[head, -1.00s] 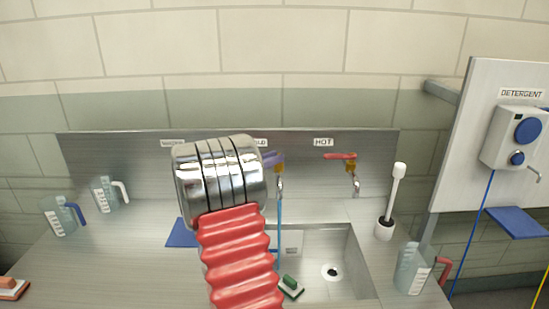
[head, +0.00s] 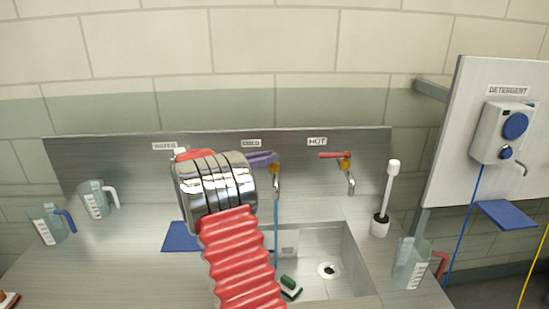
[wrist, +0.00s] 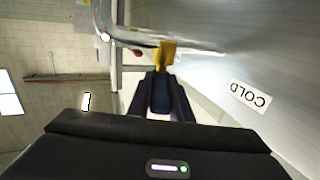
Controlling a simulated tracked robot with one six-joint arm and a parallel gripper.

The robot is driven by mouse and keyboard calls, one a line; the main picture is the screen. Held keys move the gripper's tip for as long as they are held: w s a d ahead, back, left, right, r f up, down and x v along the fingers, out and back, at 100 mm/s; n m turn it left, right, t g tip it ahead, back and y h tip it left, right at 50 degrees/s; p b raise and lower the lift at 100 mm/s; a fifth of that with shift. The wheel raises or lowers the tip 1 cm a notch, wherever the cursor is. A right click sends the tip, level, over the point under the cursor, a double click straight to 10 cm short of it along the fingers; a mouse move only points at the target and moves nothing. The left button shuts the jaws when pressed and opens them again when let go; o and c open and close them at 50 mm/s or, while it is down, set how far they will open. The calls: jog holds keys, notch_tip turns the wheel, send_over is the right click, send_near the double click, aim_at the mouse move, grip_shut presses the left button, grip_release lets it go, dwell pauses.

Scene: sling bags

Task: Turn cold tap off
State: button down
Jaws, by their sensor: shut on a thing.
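The cold tap has a purple-blue lever (head: 262,158) and a brass body (head: 274,169), under the COLD label on the steel backsplash. A thin blue stream (head: 277,225) runs from its spout into the sink. In the wrist view my gripper (wrist: 162,105) has its two dark fingers on either side of the dark blue lever (wrist: 161,93), shut on it. The brass body (wrist: 166,57) shows just beyond the fingertips. In the head view my metal wrist and red ribbed arm hide the gripper and part of the lever.
The hot tap (head: 343,160), with a red lever, is to the right. The sink (head: 310,240) holds a green-and-white brush (head: 289,287). Jugs (head: 97,199) stand left, and another jug (head: 411,262) at right. A white brush stands in a holder (head: 380,225).

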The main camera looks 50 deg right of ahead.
jog(key=shift+w+d+r, duration=0.1)
jog(key=shift+r, duration=0.1)
jog(key=c, duration=1.6)
grip_release()
jog(key=shift+f, duration=0.1)
jog(key=shift+v, duration=3.8)
jog(key=shift+f, duration=0.1)
